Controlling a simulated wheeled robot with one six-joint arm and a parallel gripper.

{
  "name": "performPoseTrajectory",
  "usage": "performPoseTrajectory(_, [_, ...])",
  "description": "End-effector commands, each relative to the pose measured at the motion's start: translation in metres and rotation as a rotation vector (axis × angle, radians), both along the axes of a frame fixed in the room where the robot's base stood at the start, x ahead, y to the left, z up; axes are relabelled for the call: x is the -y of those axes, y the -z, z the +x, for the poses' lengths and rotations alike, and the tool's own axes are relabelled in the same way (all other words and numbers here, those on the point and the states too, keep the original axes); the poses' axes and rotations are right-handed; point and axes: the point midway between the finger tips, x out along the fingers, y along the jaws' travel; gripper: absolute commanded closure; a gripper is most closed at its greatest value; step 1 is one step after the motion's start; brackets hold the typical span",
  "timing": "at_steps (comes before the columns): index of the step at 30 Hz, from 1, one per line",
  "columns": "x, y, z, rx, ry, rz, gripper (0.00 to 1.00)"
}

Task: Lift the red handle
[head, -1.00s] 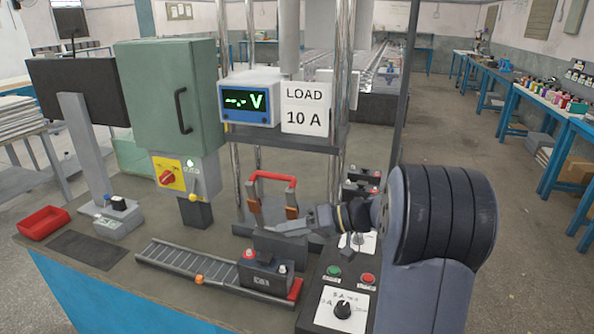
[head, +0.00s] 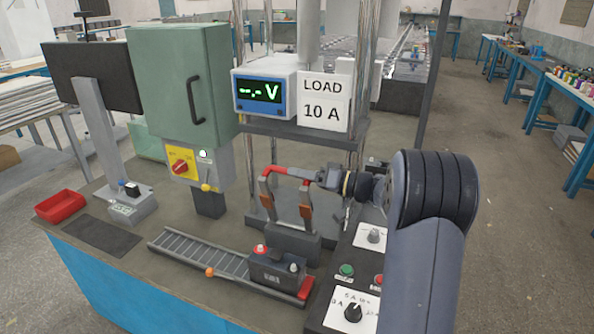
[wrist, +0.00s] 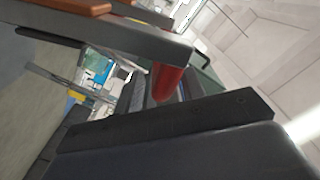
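The red handle (head: 290,171) is a bar across the top of two upright grey arms with orange pads, on a dark base in the middle of the bench. My gripper (head: 318,176) is at the right end of the red bar, reaching in from the right. In the wrist view the red handle (wrist: 169,82) shows close up, beside a grey arm with an orange part. A dark gripper finger (wrist: 170,122) crosses in front of its lower end. I cannot tell whether the fingers are closed on the handle.
A battery (head: 277,268) sits on a roller track (head: 200,255) in front of the handle. A green cabinet (head: 180,90) stands to the left. A meter (head: 264,93) and load sign (head: 324,100) are above, between metal posts. A control panel (head: 350,305) lies at the front right.

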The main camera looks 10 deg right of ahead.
Motion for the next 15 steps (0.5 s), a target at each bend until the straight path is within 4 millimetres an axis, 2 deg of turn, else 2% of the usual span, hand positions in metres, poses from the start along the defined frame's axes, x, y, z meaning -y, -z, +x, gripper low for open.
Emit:
performPoseTrajectory(4, [-0.0097,0.0001,0.0067,-0.002,0.000,0.001,0.62])
performPoseTrajectory(13, [-0.0112,0.0007,0.0079,-0.002,0.001,0.001,0.62])
performPoseTrajectory(15, [-0.0112,0.0007,0.0079,-0.002,0.001,0.001,0.67])
